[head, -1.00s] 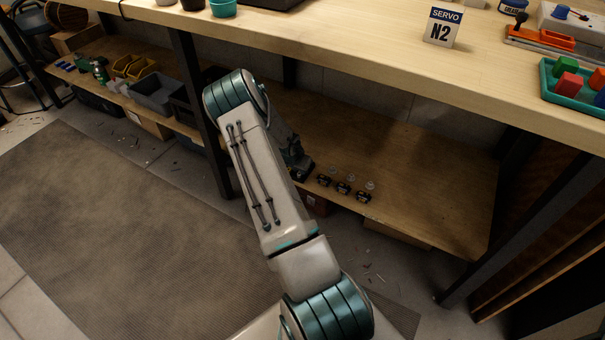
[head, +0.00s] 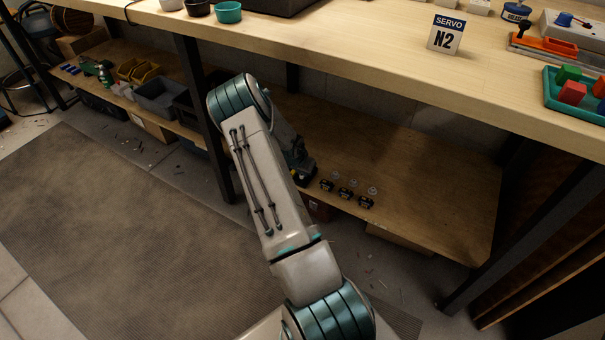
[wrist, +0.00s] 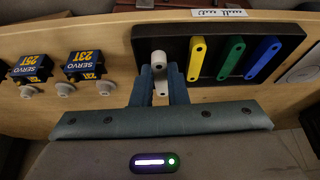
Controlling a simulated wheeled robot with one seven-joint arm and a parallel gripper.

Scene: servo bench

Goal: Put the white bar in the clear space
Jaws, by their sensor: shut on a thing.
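In the wrist view my gripper (wrist: 160,91) is shut on the white bar (wrist: 160,62), with one blue finger on either side of it. The bar's rounded end shows between the fingertips and its other end is near the jaws. It is over the left part of a black tray (wrist: 213,30). Right of it the tray holds a yellow bar (wrist: 197,58), a green bar (wrist: 231,58) and a blue bar (wrist: 263,58). I cannot tell whether the white bar touches the tray. In the head view my arm hides the tray and most of the gripper.
Servos (wrist: 33,68) marked 25T and 23T stand left of the tray; several servos (head: 347,193) show on the low shelf (head: 440,195). A white label (wrist: 219,13) lies behind the tray and a pale disc (wrist: 305,68) right of it. The bench top (head: 370,45) overhangs the shelf.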

